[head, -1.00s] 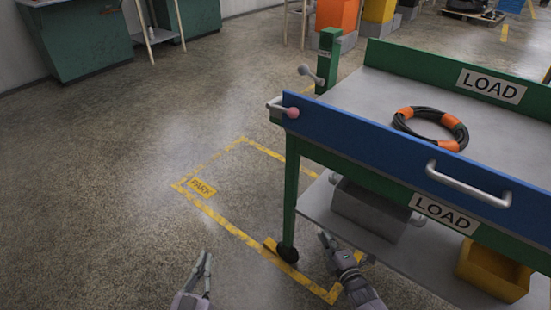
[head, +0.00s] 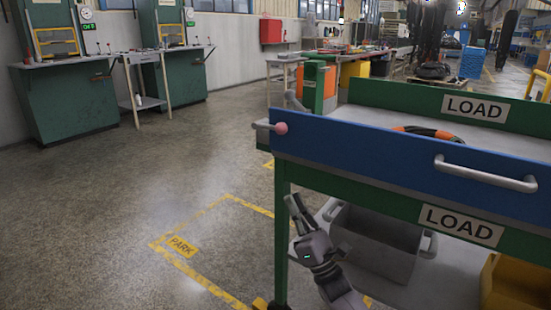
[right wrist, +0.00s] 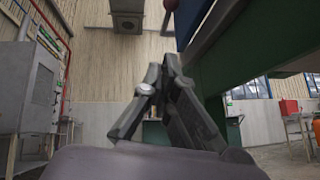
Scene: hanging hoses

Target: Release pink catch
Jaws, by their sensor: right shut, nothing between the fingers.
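The pink catch (head: 281,128) is a small pink ball on a grey metal bar at the left end of the cart's blue front panel (head: 365,165). The panel stands upright along the cart's front edge. My right gripper (head: 293,200) is shut and empty, fingers pointing up, below the catch and apart from it, in front of the green frame. In the right wrist view its fingertips (right wrist: 164,66) come together below the blue panel (right wrist: 190,22). My left gripper is out of view.
The green LOAD cart (head: 400,200) carries a black and orange hose coil (head: 430,132) on top. A grey bin (head: 375,240) and a yellow bin (head: 515,285) sit on its lower shelf. The floor left of the cart, with the yellow PARK marking (head: 180,246), is clear.

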